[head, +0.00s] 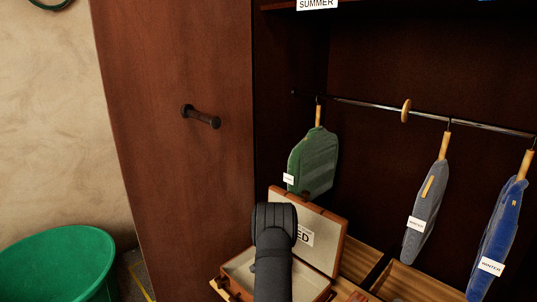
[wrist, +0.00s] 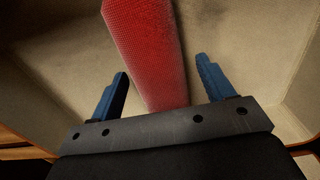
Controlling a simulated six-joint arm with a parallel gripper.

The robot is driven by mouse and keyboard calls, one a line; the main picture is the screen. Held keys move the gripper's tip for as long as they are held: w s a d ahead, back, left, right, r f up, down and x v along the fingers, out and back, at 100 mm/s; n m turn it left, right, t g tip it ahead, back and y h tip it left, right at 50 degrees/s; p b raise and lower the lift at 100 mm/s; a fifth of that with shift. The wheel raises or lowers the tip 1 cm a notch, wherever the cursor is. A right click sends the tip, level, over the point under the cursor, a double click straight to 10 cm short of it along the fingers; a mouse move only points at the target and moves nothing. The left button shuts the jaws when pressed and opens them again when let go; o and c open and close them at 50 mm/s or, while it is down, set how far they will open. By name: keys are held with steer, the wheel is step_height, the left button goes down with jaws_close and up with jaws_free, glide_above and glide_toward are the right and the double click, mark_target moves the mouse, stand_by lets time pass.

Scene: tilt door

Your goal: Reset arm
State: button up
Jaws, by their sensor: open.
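My gripper (wrist: 160,85) shows in the wrist view with its two blue fingers spread apart and nothing between them at the tips that I can see being held. A red textured cloth-like thing (wrist: 150,45) lies beyond and between the fingers; whether they touch it I cannot tell. It lies in a beige-lined case, which appears in the head view as an open brown suitcase (head: 325,222) with its lid up. My dark arm reaches over the suitcase in the head view and hides part of it. The fingers are hidden there.
A wardrobe door (head: 175,100) with a dark handle (head: 200,117) stands open at left. Green (head: 315,160), grey (head: 425,215) and blue (head: 497,235) garments hang from a rail (head: 375,105). Wooden compartments (head: 410,285) lie below. A green tub (head: 60,262) stands at lower left.

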step_height(320, 180, up, 17)
step_height(320, 180, down, 17)
steer(key=shift+f, duration=0.15)
step_height(320, 180, up, 3)
steer(key=shift+f, duration=0.2)
steer(key=shift+r, duration=0.4)
stand_by(2.5)
